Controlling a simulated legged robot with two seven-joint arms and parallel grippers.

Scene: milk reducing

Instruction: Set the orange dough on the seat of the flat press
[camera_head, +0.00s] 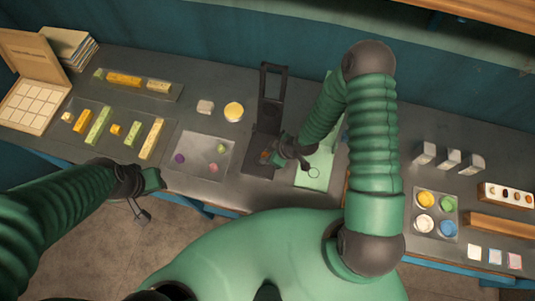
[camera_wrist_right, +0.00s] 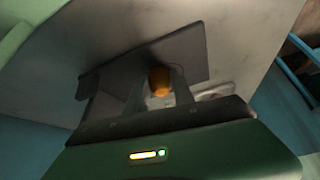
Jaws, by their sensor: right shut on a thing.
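The orange dough (camera_wrist_right: 159,81) is a small ball between the fingertips of my right gripper (camera_wrist_right: 157,88) in the right wrist view. The flat press (camera_head: 268,110) is a dark device with a raised upright frame and a base. My right gripper is shut on the dough at the press base; whether the dough touches the seat I cannot tell. My left gripper (camera_head: 152,182) is over the table's front edge, away from the press; its jaws are unclear.
A clear tray (camera_head: 190,170) with purple, pink and green balls lies left of the press. A green mat (camera_head: 313,172) lies right of the press. Trays with colored bars are further left.

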